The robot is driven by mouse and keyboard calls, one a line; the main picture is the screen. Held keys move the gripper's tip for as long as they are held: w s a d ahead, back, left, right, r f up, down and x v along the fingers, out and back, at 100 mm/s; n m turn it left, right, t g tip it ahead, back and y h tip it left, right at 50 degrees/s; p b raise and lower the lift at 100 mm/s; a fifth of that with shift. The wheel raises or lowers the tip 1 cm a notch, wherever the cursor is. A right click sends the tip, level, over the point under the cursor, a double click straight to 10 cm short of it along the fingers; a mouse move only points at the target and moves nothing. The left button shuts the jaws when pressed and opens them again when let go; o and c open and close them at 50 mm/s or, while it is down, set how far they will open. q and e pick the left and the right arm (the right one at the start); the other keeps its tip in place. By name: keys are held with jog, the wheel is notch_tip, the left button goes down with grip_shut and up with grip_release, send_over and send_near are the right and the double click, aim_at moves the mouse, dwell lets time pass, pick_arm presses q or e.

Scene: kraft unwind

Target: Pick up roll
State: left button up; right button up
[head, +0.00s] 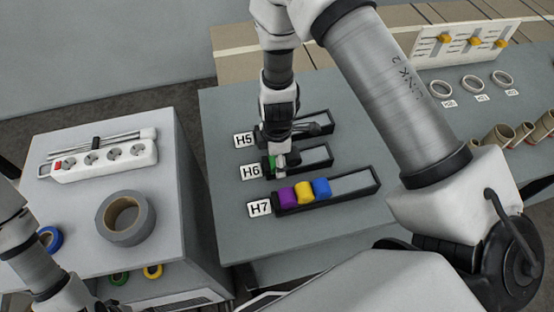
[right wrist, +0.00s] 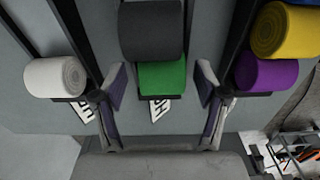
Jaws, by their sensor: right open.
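My right gripper (head: 283,160) is over the H6 tray in the head view and hides part of it. In the right wrist view my right gripper (right wrist: 162,74) is open, with one finger on each side of a green roll (right wrist: 162,78). The fingers look apart from the roll. A dark grey roll (right wrist: 150,30) lies beside the green one in the same tray. The green roll (head: 272,162) shows only partly in the head view. A white roll (right wrist: 55,77) is to the left. The left arm enters at the lower left, its fingers out of view.
The H7 tray (head: 350,187) holds purple (head: 287,197), yellow (head: 304,192) and blue (head: 321,188) rolls. The H5 tray (head: 318,118) is behind. A side cabinet bears grey tape (head: 107,219) and a power strip (head: 88,160).

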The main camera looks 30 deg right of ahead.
jog(key=shift+s, duration=0.1)
jog(key=shift+r, duration=0.1)
jog(key=c, duration=1.2)
jog(key=shift+o, duration=0.2)
